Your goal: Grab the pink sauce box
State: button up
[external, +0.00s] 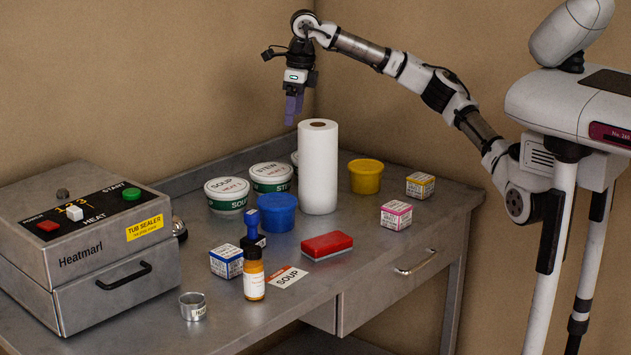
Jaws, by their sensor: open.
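The pink sauce box (396,215) is a small white cube with pink edging and printed text. It sits on the metal table at the right, in front of the yellow tub and near the table's front edge. My gripper (293,112) is high above the back of the table, pointing down, up and to the left of the pink box and well apart from it. Its fingers are seen nearly side-on and hold nothing that I can see.
A tall paper roll (318,168) stands between my gripper and the pink box. A yellow-edged box (420,186) and yellow tub (365,177) are behind it. A red block (327,246), blue tub (277,213) and soup tubs (227,196) lie left. The tub sealer (90,250) fills the left end.

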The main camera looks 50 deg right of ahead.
jog(key=s+d+m+b, duration=0.1)
jog(key=s+d+m, duration=0.2)
jog(key=s+d, duration=0.7)
jog(key=m+g+b, duration=0.1)
jog(key=m, duration=0.2)
send_over(397, 206)
jog(key=d, duration=0.1)
jog(key=shift+h, duration=0.4)
jog(key=f, duration=1)
jog(key=f+p, duration=0.1)
jog(key=f, duration=1)
jog(key=shift+s+a, duration=0.1)
jog(key=shift+s, duration=0.1)
jog(key=shift+w+a+f+p, duration=0.2)
jog(key=shift+f+p, duration=0.5)
jog(key=shift+f, duration=0.75)
jog(key=shift+w+a+f+p, duration=0.15)
jog(key=shift+f+p, duration=0.55)
jog(key=shift+f, duration=0.7)
jog(key=shift+s, duration=0.1)
jog(key=c, duration=1.1)
